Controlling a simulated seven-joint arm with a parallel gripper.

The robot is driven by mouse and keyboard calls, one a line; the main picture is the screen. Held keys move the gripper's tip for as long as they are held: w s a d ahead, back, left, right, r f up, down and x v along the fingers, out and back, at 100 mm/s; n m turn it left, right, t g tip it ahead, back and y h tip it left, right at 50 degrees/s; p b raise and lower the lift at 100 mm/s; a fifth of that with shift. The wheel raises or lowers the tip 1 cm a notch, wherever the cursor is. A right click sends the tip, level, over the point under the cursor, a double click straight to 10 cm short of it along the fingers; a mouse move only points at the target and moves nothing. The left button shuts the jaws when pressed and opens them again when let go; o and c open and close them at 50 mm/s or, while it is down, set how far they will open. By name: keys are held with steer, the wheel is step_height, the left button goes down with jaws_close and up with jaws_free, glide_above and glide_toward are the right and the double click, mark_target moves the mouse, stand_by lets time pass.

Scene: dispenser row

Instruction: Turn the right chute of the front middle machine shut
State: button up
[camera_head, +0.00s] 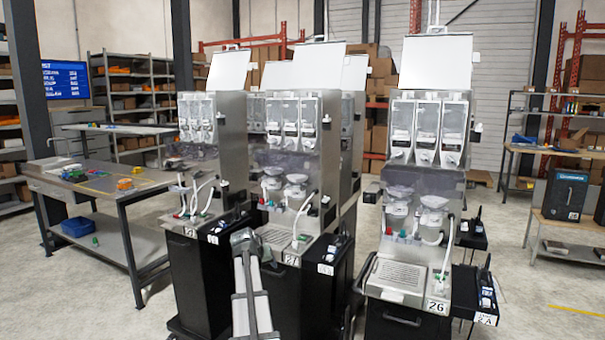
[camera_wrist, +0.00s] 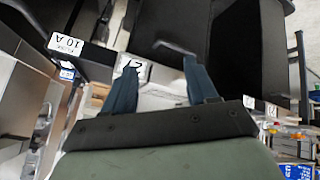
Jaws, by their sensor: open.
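The front middle machine (camera_head: 270,212) stands in the centre of the head view, a steel body on a black base with label 27. Three clear canisters sit side by side in its upper part. The right chute (camera_head: 308,142) is at the foot of the rightmost canister (camera_head: 309,115); its turn position is too small to tell. In the wrist view my gripper (camera_wrist: 161,78) is open and empty, its two dark blue fingers apart. Beyond them are black machine bases and a partly hidden label. The chute does not show in the wrist view.
Similar machines stand at the left (camera_head: 200,160) and right (camera_head: 412,180), with others behind. My arm rises before the front middle machine. A black side shelf with a dark device (camera_head: 335,245) is at its right. A workbench (camera_head: 108,188) stands farther left.

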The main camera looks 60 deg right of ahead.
mark_target(304, 145)
steer(key=d+r+m+h, duration=0.35)
steer(key=d+r, duration=0.25)
steer(key=r, duration=0.6)
steer(key=d+r+m+g+h, duration=0.1)
steer(key=d+r+m+h, duration=0.35)
steer(key=r, duration=0.75)
steer(key=d+r+m+h, duration=0.2)
steer(key=d+r+m, duration=0.4)
steer(key=r, duration=0.7)
steer(key=shift+n, duration=0.4)
steer(key=d, duration=1.4)
steer(key=shift+w+d+f, duration=0.2)
steer(key=shift+w+d, duration=0.1)
steer(key=shift+d, duration=0.1)
steer(key=shift+c, duration=0.3)
steer(key=c, duration=1)
